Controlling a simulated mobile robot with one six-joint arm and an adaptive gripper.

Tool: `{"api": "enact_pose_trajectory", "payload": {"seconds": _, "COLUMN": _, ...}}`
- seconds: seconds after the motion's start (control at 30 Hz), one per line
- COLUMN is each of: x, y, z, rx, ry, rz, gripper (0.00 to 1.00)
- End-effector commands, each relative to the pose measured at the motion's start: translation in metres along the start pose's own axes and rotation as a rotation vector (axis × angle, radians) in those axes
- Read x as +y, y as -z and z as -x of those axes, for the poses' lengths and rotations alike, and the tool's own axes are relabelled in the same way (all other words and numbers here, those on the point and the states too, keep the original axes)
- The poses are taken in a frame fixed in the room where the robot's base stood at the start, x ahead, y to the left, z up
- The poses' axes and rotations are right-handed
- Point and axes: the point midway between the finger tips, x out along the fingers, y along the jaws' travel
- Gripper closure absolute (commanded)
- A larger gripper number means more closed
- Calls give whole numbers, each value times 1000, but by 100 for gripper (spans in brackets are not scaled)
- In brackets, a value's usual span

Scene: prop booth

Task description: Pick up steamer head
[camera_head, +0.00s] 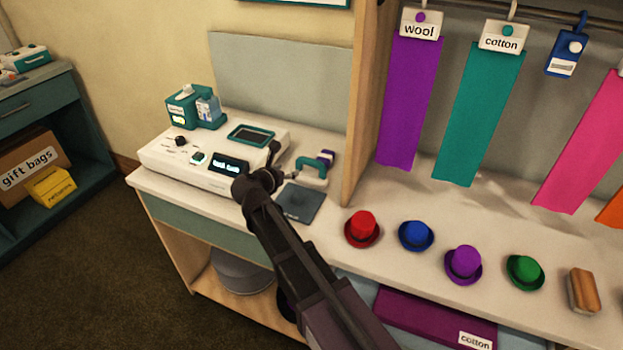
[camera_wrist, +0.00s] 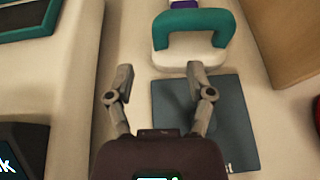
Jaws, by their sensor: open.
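The steamer head, with a teal looped handle and a white base (camera_head: 313,172), stands on the counter at the far edge of a dark square pad (camera_head: 297,203). It also shows in the wrist view (camera_wrist: 193,42), with a small purple part behind it, partly cut off by the frame's top. My gripper (camera_head: 275,158) is over the counter beside the white machine, to the left of the steamer head. In the wrist view my gripper (camera_wrist: 160,78) is open and empty. Its fingers point toward the steamer head, short of it, with the right finger over the pad (camera_wrist: 232,120).
A white machine (camera_head: 165,160) with displays stands left of my gripper. A teal box with a bottle (camera_head: 207,108) is behind it. A wooden divider (camera_head: 362,120) rises to the right. Beyond it lie several small hats, including a red one (camera_head: 362,228), and a brush (camera_head: 583,291).

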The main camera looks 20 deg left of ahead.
Motion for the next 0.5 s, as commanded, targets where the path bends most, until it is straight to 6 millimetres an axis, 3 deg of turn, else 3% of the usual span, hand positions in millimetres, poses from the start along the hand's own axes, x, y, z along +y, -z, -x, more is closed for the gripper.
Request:
{"api": "enact_pose_trajectory", "payload": {"seconds": 0.03, "x": 1, "y": 2, "z": -11, "rx": 0, "ry": 2, "rz": -1, "gripper": 31}}
{"api": "enact_pose_trajectory", "payload": {"seconds": 0.2, "x": 1, "y": 1, "z": -27, "rx": 0, "ry": 1, "rz": 0, "gripper": 31}}
{"api": "enact_pose_trajectory", "payload": {"seconds": 0.5, "x": 0, "y": 0, "z": -31, "rx": 0, "ry": 0, "rz": 0, "gripper": 31}}
